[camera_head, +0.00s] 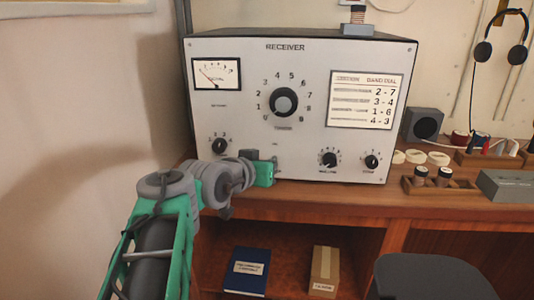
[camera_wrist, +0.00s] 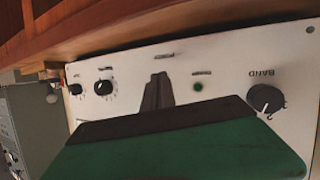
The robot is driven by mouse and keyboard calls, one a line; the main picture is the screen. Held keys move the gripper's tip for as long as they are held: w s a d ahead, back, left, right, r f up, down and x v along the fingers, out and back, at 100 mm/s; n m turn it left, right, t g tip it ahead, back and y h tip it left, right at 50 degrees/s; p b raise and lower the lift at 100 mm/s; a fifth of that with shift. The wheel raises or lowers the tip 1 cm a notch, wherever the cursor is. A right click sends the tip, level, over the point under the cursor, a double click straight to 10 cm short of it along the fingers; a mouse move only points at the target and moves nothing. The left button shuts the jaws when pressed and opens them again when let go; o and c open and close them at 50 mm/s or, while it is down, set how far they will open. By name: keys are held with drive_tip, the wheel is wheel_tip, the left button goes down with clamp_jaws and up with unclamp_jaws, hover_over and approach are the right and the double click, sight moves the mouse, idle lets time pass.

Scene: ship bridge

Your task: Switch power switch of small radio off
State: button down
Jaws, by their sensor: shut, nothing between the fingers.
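The radio is a pale box marked RECEIVER (camera_head: 230,125) on the wooden desk. Its front panel also shows, upside down, in the wrist view (camera_wrist: 225,125). My gripper (camera_head: 264,173) is at the lower middle of this panel in the head view. In the wrist view its dark fingers (camera_wrist: 157,82) are shut and empty, close in front of the panel between a small knob and a green lamp (camera_wrist: 198,87). I cannot tell whether they touch it. The power switch cannot be made out; my gripper covers part of the lower panel.
To the right are a black speaker box (camera_head: 424,124) and a wooden tray (camera_head: 436,187). The desk edge runs below my gripper. A dark chair (camera_head: 430,278) stands at the lower right.

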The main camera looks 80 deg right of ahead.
drive_tip(key=shift+r, duration=0.1)
drive_tip(key=shift+r+p, duration=0.35)
drive_tip(key=shift+r, duration=0.35)
drive_tip(key=shift+f, duration=0.15)
